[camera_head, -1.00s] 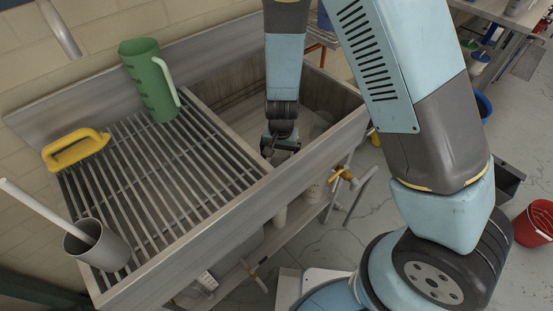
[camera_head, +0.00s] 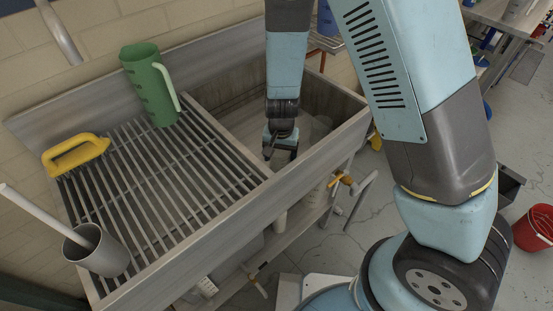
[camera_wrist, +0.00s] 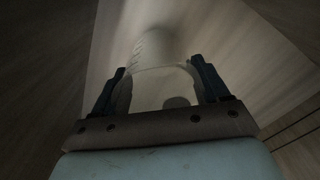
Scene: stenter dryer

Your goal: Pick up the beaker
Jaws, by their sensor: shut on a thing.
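The beaker (camera_wrist: 150,82) is clear and colourless. In the wrist view it stands between the two dark fingers of my gripper (camera_wrist: 160,88), which are shut on its sides. In the head view my gripper (camera_head: 281,153) is down inside the sink basin (camera_head: 240,118).
The slatted drainboard (camera_head: 150,190) left of the basin holds a green jug (camera_head: 147,85), a yellow-handled brush (camera_head: 76,155) and a grey cup (camera_head: 105,258) with a white rod. The sink's front rim (camera_head: 235,220) and side walls surround my gripper. A red bucket (camera_head: 533,228) stands on the floor.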

